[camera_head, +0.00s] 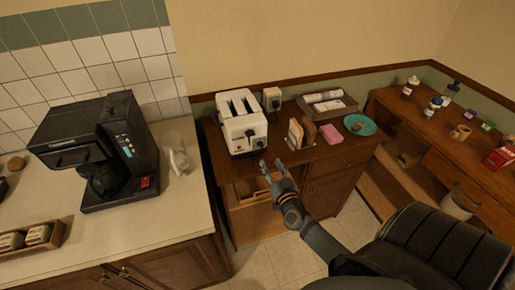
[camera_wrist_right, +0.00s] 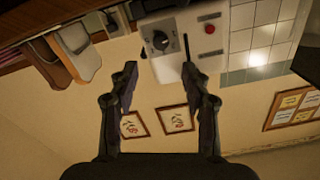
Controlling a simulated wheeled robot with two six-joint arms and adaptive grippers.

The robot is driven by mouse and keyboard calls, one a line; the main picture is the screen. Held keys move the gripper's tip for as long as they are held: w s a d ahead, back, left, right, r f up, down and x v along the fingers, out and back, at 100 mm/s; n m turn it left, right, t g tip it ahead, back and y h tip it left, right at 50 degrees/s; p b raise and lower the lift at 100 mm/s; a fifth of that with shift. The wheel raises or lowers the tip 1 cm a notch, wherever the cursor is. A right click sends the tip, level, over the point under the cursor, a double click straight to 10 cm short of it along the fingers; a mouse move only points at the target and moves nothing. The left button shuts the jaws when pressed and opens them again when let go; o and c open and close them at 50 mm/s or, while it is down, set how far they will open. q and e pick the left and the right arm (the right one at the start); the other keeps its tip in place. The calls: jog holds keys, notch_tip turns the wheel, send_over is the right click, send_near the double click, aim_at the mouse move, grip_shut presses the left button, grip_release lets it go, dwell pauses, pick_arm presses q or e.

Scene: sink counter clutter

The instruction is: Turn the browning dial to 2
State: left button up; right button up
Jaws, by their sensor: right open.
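The white two-slot toaster (camera_head: 242,124) stands on the brown wooden cabinet against the wall. Its front also shows in the right wrist view (camera_wrist_right: 195,60), upside down. The black round browning dial (camera_wrist_right: 160,41) sits on that front, with a dark lever and a red button beside it. The dial's numbers are too small to read. My right gripper (camera_head: 272,167) is in front of and below the toaster, apart from it. In the right wrist view its two fingers (camera_wrist_right: 159,58) are spread with nothing between them, the dial just beyond the tips. My left gripper is not in view.
Bread slices (camera_head: 296,134) in a rack, a pink item (camera_head: 331,134) and a teal plate (camera_head: 360,125) stand right of the toaster. A black coffee maker (camera_head: 98,150) is on the left counter. The space between gripper and toaster looks clear.

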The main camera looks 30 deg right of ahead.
aim_at(261, 146)
jog(key=x, duration=0.8)
jog(key=shift+w+a+b, duration=0.15)
jog(key=shift+w+b, duration=0.05)
jog(key=shift+b, duration=0.15)
jog(key=shift+w+d, duration=0.2)
jog(key=shift+w, duration=0.3)
jog(key=shift+c, duration=0.2)
grip_shut()
